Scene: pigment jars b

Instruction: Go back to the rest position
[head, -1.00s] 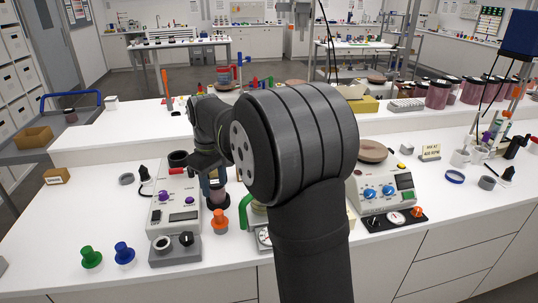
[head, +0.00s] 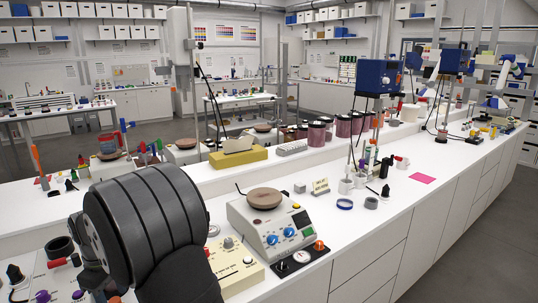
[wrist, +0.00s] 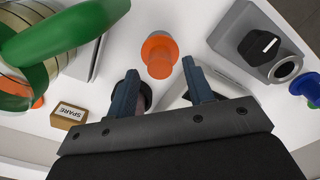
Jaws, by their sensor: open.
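My gripper (wrist: 160,84) shows in the wrist view with its two fingers apart. It is open above the white bench. An orange knob (wrist: 159,55) stands beyond the gap between the fingertips. A dark round thing (wrist: 147,97) shows partly beside the left finger, and I cannot tell what it is. In the head view my gripper is hidden by my dark arm link at the lower left.
In the wrist view, a green handle (wrist: 60,38) is close at left, near a SPARE block (wrist: 69,115). A grey box (wrist: 238,30) and a blue knob (wrist: 306,88) are at right. In the head view, a hotplate device (head: 268,222) stands right of my arm; the bench's right front is clear.

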